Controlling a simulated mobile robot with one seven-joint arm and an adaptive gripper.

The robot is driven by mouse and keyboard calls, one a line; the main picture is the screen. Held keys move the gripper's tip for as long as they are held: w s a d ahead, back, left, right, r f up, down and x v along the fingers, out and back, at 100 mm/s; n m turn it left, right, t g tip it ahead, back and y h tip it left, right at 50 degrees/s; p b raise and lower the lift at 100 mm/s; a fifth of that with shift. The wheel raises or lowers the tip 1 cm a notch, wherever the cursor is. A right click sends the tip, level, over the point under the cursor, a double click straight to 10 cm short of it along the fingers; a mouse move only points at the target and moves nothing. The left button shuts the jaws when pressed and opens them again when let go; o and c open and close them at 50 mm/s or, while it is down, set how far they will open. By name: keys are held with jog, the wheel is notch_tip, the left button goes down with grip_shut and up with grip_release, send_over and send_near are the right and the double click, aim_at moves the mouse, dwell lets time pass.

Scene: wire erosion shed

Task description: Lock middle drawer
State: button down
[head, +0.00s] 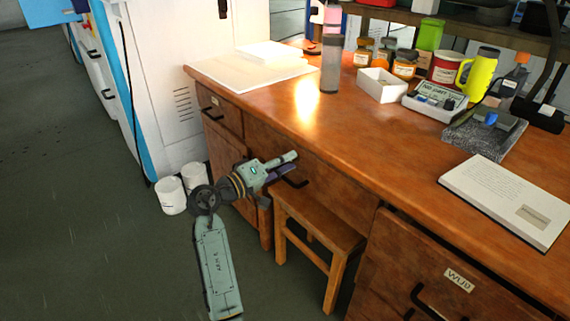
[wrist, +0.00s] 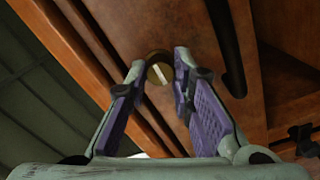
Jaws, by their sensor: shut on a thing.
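The middle drawer (head: 338,194) is a brown wooden front under the desk top, above a small stool, and looks pushed in. Its black bar handle (head: 296,183) is just right of my gripper (head: 284,165). In the wrist view the drawer front (wrist: 195,25) fills the upper middle, with the dark handle (wrist: 229,50) to the right. A round brass lock (wrist: 154,60) with a pale key (wrist: 160,75) sits between the fingertips of my gripper (wrist: 160,68). The fingers are shut on the key. The lock is hidden in the head view.
A wooden stool (head: 318,222) stands right below the drawer. The desk top (head: 350,130) overhangs close above my gripper. Two white buckets (head: 172,195) stand on the floor at left. A lower right drawer (head: 440,270) bears a label.

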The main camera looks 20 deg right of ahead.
dwell(0.3)
jog(key=c, duration=1.4)
grip_release()
jog(key=shift+a, duration=0.1)
jog(key=v, duration=1.1)
jog(key=shift+s+a, duration=0.15)
jog(key=shift+a, duration=0.25)
jog(key=shift+r, duration=0.1)
